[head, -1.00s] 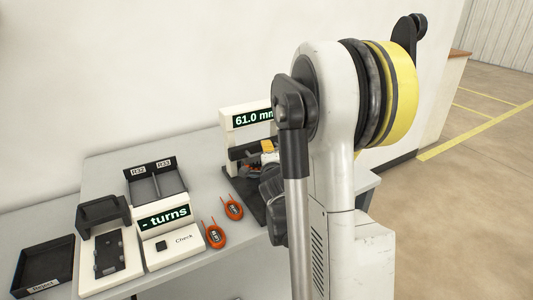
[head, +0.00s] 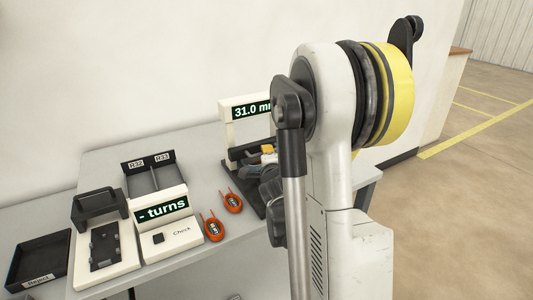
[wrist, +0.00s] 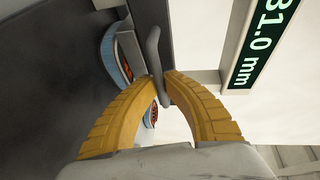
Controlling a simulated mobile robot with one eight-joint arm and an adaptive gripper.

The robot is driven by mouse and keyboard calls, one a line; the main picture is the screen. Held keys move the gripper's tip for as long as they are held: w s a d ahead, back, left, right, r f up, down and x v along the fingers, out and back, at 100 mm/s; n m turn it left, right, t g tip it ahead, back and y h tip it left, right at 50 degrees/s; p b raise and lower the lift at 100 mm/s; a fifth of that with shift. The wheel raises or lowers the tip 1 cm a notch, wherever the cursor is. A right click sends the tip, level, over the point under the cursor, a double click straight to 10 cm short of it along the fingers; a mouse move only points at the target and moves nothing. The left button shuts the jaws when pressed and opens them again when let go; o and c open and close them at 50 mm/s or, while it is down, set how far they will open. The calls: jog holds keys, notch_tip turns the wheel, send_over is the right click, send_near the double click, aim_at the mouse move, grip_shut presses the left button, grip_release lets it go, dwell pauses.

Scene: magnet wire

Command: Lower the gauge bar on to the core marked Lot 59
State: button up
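The gauge is a white frame with a dark display (head: 250,111) reading 31.0 mm; the display also shows in the wrist view (wrist: 262,45). My gripper (wrist: 162,84) has its yellow fingers closed on the grey handle of the gauge bar (wrist: 154,52). In the wrist view a blue-rimmed core with orange winding (wrist: 116,52) lies under the bar and is partly hidden by it. I cannot tell whether bar and core touch, and no lot marking is readable on it. In the head view my arm hides much of the gauge.
Two orange cores with wire leads (head: 211,228) (head: 232,202) lie on the grey table. Left of them stand a turns counter (head: 172,236) showing "- turns", a two-part black tray (head: 152,160), a white fixture with a black bracket (head: 100,204) and a black Reject tray (head: 40,258).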

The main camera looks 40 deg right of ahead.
jog(key=o, duration=0.5)
jog(key=shift+f, duration=0.25)
jog(key=shift+c, duration=0.2)
jog(key=shift+r, duration=0.1)
jog(key=v, duration=1.2)
jog(key=shift+w+a, duration=0.1)
